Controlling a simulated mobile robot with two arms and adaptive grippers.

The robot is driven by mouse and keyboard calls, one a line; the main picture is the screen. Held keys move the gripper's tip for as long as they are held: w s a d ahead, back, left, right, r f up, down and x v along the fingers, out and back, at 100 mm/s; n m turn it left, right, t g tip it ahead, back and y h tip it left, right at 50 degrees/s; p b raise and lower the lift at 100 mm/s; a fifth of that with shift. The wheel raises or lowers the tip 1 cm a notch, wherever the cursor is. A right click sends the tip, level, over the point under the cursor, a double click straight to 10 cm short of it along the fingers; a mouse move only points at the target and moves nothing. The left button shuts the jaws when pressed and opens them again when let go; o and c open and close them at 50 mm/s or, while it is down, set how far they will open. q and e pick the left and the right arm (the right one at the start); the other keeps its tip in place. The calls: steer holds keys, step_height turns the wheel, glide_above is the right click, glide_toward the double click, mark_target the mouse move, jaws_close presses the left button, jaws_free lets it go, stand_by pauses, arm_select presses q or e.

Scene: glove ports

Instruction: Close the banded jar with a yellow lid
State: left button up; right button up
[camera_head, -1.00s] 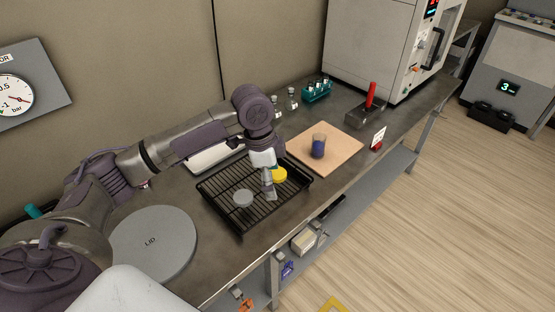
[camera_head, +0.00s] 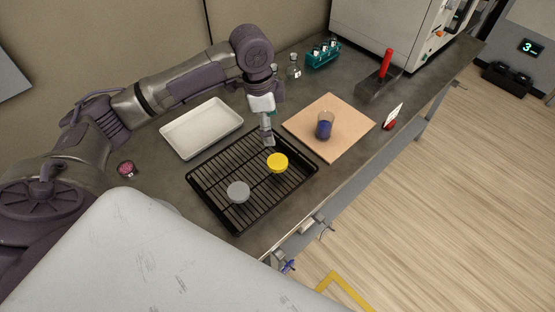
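The yellow lid (camera_head: 277,161) lies on a black wire rack tray (camera_head: 214,212), toward its far right part. A grey lid (camera_head: 238,192) lies on the same rack, nearer and to the left. A clear jar with dark blue contents (camera_head: 324,127) stands upright and uncovered on a wooden board (camera_head: 345,152); I cannot make out a band on it. My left gripper (camera_head: 268,142) points down by the far edge of the rack, just behind the yellow lid and apart from it. Its fingers show edge-on, so their opening is unclear. My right gripper is out of view.
A white tray (camera_head: 203,128) lies behind the rack. A teal vial rack (camera_head: 322,55), small bottles (camera_head: 293,69) and a red-handled grey block (camera_head: 380,82) stand farther back. A small sign on a red base (camera_head: 391,119) stands near the bench's front edge.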

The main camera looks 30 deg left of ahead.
arm_select(q)
glide_above(277, 161)
steer(key=f, duration=0.5)
steer(key=f+p, duration=0.1)
steer(key=f, duration=0.2)
steer(key=shift+a+f, duration=0.2)
steer(key=shift+a, duration=0.05)
steer(key=shift+s, duration=0.1)
steer(key=f+p, duration=0.1)
steer(key=f, duration=0.4)
steer(key=shift+d+f, duration=0.1)
steer(key=shift+d, duration=0.1)
steer(key=c, duration=0.9)
